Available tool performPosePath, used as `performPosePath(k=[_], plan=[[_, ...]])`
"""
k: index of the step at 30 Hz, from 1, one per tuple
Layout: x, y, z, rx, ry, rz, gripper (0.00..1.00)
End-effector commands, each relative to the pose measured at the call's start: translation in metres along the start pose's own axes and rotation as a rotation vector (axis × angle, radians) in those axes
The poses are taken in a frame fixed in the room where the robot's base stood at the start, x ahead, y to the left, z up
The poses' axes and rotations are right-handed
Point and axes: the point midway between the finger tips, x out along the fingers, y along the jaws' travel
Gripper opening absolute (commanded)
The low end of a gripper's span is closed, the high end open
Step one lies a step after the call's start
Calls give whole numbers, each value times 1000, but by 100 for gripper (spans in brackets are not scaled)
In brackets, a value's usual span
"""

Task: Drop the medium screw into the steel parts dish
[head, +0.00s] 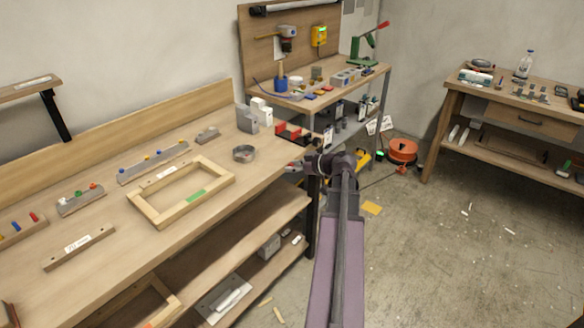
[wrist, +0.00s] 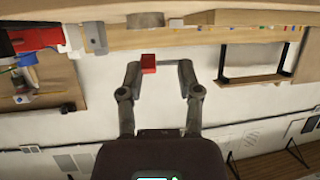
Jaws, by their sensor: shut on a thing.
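My gripper (wrist: 160,78) is shut on a small piece with a red block-like end (wrist: 148,63) and a thin grey part reaching across between the fingertips. I take it to be the medium screw, though its size is hard to judge. In the head view my gripper is small and dark at the bench's right end, and the held piece cannot be made out there. The steel parts dish (head: 244,153) is a round grey dish on the bench, left of my gripper and apart from it.
A wooden frame (head: 181,190) lies on the workbench (head: 120,240) left of the dish. Racks with coloured pegs (head: 154,162) line the back. Open floor (head: 450,250) lies to the right.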

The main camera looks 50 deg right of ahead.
Motion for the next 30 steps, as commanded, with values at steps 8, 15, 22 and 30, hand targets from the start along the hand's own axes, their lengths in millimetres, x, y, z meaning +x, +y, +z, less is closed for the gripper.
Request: performPosePath(k=[8, 15, 22, 30], plan=[[4, 3, -6, 0, 0, 0, 19], [24, 14, -29, 0, -2, -2, 19], [59, 28, -68, -1, -4, -3, 19], [108, 41, -116, 0, -4, -2, 19]])
